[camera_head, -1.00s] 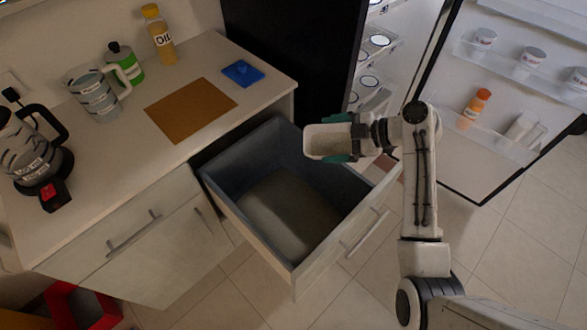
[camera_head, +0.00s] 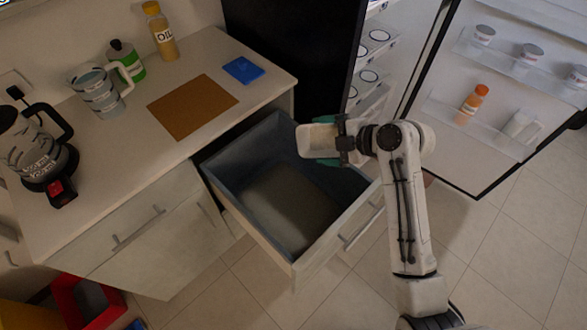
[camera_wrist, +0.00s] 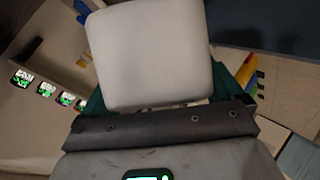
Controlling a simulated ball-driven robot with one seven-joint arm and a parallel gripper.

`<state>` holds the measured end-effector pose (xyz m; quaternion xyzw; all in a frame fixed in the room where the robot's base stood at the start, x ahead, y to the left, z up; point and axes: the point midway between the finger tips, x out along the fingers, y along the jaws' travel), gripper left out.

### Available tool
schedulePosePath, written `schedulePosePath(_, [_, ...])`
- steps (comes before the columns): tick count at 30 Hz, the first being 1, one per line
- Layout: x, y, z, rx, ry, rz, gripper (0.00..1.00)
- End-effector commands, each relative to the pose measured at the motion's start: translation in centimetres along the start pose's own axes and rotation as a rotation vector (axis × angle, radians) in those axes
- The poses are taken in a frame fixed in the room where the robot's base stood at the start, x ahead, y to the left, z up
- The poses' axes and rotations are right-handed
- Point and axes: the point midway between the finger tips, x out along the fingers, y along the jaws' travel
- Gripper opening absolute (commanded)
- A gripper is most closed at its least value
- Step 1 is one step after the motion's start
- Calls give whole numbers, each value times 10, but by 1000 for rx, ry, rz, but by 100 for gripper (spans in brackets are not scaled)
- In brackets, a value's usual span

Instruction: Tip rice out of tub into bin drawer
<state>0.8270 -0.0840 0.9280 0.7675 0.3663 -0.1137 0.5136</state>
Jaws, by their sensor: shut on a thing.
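The tub (camera_head: 316,143) is a small pale container in the head view, held above the far right part of the open bin drawer (camera_head: 240,158). My gripper (camera_head: 326,141) is shut on the tub, with a teal finger on either side of it. In the wrist view, the tub (camera_wrist: 150,55) shows as a smooth white face between the teal fingers. The tub appears tilted. I cannot tell whether rice is still in it. The drawer has blue-grey walls and a grey-brown floor; no rice can be made out there or falling.
The open fridge door (camera_head: 500,110) stands at right. A red bin (camera_head: 85,298) is at lower left.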

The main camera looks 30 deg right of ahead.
Motion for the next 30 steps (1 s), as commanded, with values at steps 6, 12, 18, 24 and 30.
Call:
schedulePosePath(6, [0, -1, -3, -24, -13, 6, 51])
schedulePosePath(12, [-1, -1, -5, -47, -28, 13, 51])
schedulePosePath(18, [-1, 0, -7, -70, -40, 20, 51])
schedulePosePath(24, [-2, -1, -8, -92, -55, 26, 51])
schedulePosePath(30, [-2, -1, -10, -114, -68, 32, 51])
